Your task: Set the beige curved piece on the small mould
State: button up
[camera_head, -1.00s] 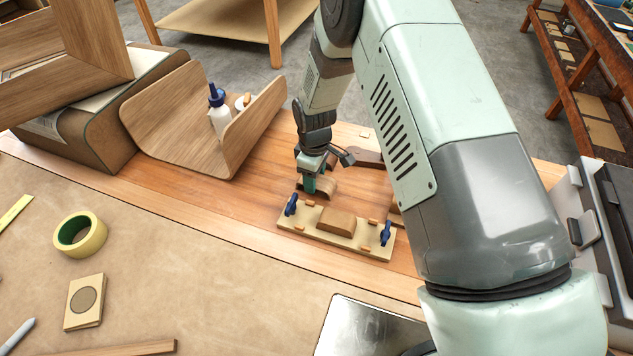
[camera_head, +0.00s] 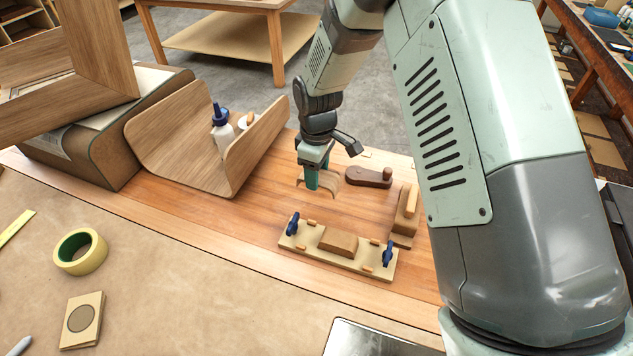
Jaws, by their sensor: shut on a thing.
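My gripper (camera_head: 312,182) is shut on the beige curved piece (camera_head: 328,182), which shows as a thin arched strip beside the teal fingers. The fingers and wrist hide part of it. It appears held a little above the bench, behind the small mould, apart from it. The small mould is a pale base board (camera_head: 302,238) with a raised brown wooden block (camera_head: 338,242) in the middle. Blue clamps (camera_head: 292,224) stand at its two ends, with small orange-brown pegs around. The top of the block is bare.
A dark wooden tool (camera_head: 368,177) and a wooden block tool (camera_head: 406,212) lie right of my gripper. Tape (camera_head: 80,252) and a metal plate (camera_head: 370,340) are in front.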

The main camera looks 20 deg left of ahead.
jog(key=s+d+r, duration=0.2)
jog(key=s+d, duration=0.6)
jog(key=s, duration=0.2)
send_over(337, 238)
jog(key=shift+n, duration=0.4)
jog(key=shift+f, duration=2.6)
jog(key=shift+f, duration=1.75)
jog(key=o, duration=1.4)
jog(key=shift+o, duration=0.2)
notch_tip(337, 238, up, 8)
